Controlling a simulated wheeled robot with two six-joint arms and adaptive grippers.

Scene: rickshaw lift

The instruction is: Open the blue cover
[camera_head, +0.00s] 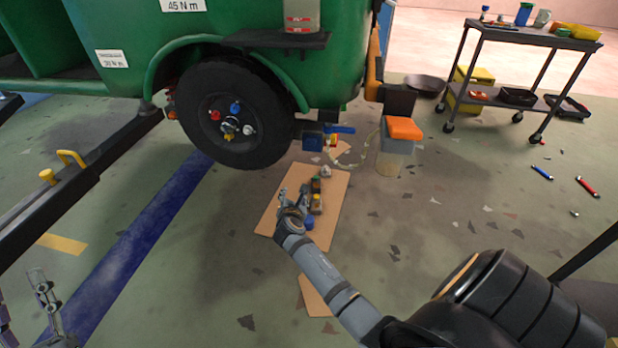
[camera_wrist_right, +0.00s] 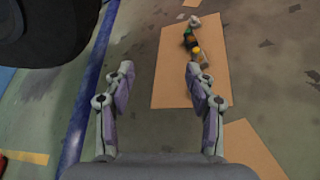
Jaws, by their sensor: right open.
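A small dark-blue box-shaped part (camera_head: 313,141) with a bright-blue bar (camera_head: 341,129) sits low beside the green vehicle's wheel in the head view; it may be the blue cover, but it is too small to tell. My right gripper (camera_head: 293,193) is open and empty above the cardboard sheet, nearer to me than the blue part and apart from it. In the right wrist view its two fingers (camera_wrist_right: 160,68) are spread wide with nothing between them. My left gripper (camera_head: 22,292) is at the lower left edge, partly cut off, its fingers apart.
The wheel (camera_head: 209,137) bears coloured caps. A bin with an orange lid (camera_head: 404,128) stands right of the blue part, with a hose between. A tool cart (camera_head: 533,38) is farther back.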

